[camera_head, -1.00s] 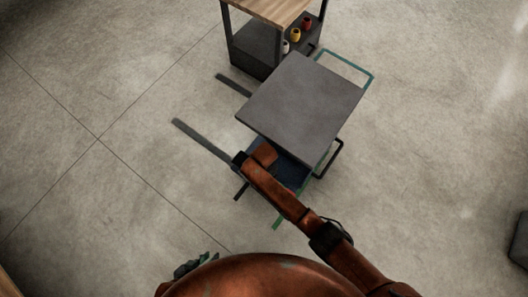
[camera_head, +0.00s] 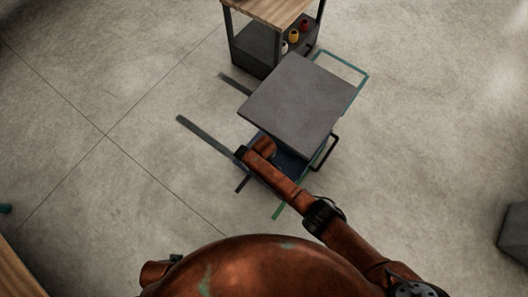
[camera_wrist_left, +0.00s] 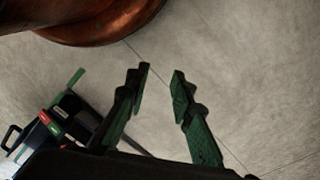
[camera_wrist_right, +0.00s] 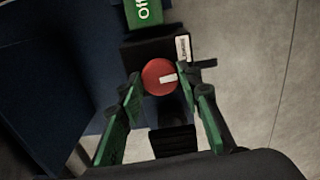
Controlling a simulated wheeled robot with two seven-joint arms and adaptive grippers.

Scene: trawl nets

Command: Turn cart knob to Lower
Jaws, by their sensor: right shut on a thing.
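The grey-topped cart (camera_head: 300,100) stands on the floor in the head view, and my right arm reaches its near side. In the right wrist view, the round red knob (camera_wrist_right: 155,76) has a white mark pointing right. My right gripper (camera_wrist_right: 160,88) is shut on the knob, with one green finger on each side. A green "Off" label (camera_wrist_right: 147,12) lies above the knob, and a small white label (camera_wrist_right: 183,48) with unreadable text lies at its upper right. My left gripper (camera_wrist_left: 160,72) is open and empty over bare floor.
Two dark forks (camera_head: 205,136) extend left from the cart. A wood-topped bench (camera_head: 275,12) with several small colored items on its shelf stands behind it. A dark box (camera_head: 515,235) is at the right edge. Open concrete floor lies left and right.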

